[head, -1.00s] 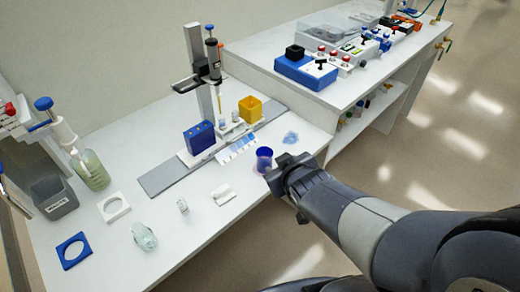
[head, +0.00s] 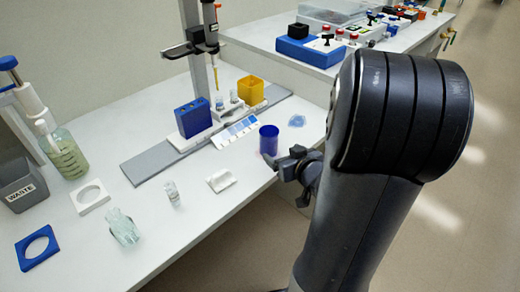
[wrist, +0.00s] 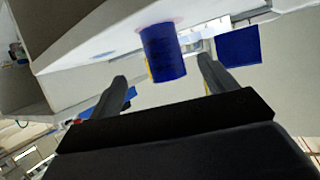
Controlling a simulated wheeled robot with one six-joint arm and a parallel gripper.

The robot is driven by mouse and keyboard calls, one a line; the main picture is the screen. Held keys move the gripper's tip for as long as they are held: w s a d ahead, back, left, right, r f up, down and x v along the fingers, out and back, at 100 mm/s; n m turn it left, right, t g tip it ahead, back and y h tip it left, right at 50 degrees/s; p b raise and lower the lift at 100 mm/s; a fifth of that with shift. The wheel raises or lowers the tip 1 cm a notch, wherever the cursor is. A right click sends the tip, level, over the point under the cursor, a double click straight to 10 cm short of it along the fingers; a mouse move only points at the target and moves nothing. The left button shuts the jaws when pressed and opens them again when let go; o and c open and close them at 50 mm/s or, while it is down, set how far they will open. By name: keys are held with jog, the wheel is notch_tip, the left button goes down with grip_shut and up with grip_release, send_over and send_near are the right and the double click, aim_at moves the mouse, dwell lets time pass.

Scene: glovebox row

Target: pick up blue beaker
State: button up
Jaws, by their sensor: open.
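The blue beaker (head: 268,140) stands upright on the white bench near its front edge in the head view. In the wrist view the beaker (wrist: 163,52) appears upside down, ahead of the fingers and roughly between their directions. My gripper (head: 288,160) is just to the right of and slightly in front of the beaker in the head view. In the wrist view my gripper (wrist: 163,72) shows two dark fingers spread apart with nothing held. I cannot tell whether a fingertip touches the beaker.
A blue rack (head: 194,118) and a yellow box (head: 250,89) stand behind the beaker, by a stand with a pipette. A colour card (head: 235,132) lies left of it, a small white tray (head: 221,180) nearer. A glass bottle (head: 122,228) lies front left.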

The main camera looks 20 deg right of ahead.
aim_at(273, 146)
jog(key=b+x, duration=0.2)
jog(key=x, duration=0.8)
jog(key=shift+w+a+r, duration=0.1)
jog(key=shift+w, duration=0.05)
jog(key=shift+c, duration=0.2)
jog(key=c, duration=1.1)
